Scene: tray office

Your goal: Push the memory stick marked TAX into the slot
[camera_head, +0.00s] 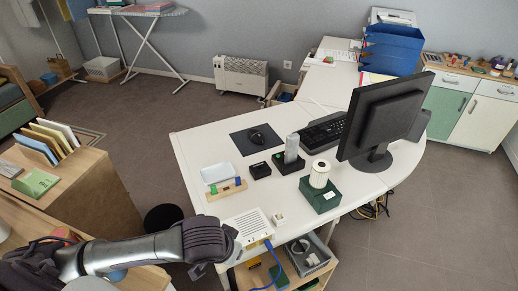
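My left arm reaches in from the lower left. Its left gripper (228,242) is at the desk's front edge, beside the white slotted box (249,225); its fingers are too small and hidden to tell open or shut. A wooden holder (227,191) behind the box carries small blue and green pieces, possibly memory sticks. No TAX marking is readable, and I cannot tell which piece is the TAX stick or make out the slot. A small white piece (278,218) lies right of the box. My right gripper is not in view.
The white desk (194,150) also holds a white tray (217,172), black box (260,170), grey cylinder in a black holder (291,150), green box with a white roll (320,195), mouse mat (257,139) and monitor (384,115). A blue cable (269,260) hangs at the front.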

